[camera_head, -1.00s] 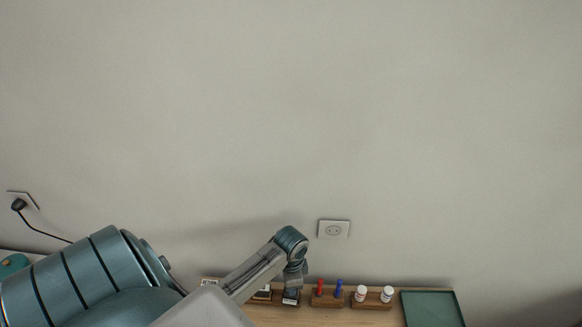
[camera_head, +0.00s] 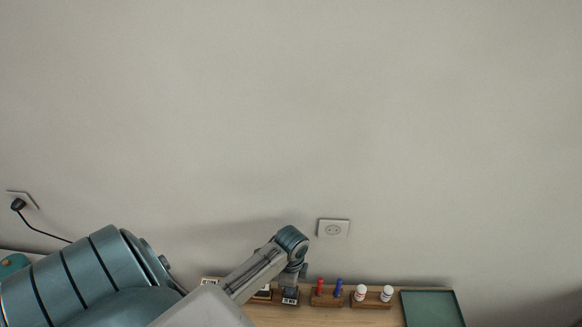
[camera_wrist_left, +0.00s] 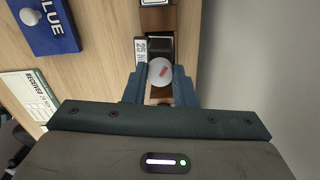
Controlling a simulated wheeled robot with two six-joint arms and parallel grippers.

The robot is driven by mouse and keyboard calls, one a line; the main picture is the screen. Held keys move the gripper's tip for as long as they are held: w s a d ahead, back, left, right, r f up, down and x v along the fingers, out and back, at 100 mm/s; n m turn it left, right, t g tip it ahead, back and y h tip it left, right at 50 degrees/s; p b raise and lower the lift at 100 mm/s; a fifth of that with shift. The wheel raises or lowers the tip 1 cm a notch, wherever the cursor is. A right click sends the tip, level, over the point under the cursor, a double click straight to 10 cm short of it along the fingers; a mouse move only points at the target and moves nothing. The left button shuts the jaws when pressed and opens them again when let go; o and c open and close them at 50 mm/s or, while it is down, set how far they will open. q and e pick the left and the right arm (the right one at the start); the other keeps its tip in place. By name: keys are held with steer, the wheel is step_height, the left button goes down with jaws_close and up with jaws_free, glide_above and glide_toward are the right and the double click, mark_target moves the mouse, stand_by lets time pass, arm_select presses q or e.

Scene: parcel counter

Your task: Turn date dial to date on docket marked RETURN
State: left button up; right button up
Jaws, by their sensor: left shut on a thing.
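A dark block (camera_wrist_left: 160,47) stands just beyond the knob. A small label (camera_wrist_left: 140,50) beside it carries sideways print that seems to start with "25". A card headed RECEIVED (camera_wrist_left: 30,94) lies at the left. No docket marked RETURN can be made out. In the head view my left arm reaches to the counter, and its gripper fingers are not clearly visible. My right gripper is in neither view.
In the head view, a holder with red and blue sticks (camera_head: 327,299), white-capped bottles (camera_head: 387,293) and a green tray (camera_head: 430,308) stand to the right. The wall (camera_head: 300,120) rises behind.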

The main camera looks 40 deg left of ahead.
arm_select(q)
steer(key=o, duration=1)
step_height(320, 180, up, 11)
steer(key=shift+w+f+b, duration=0.1)
steer(key=shift+b, duration=1.15)
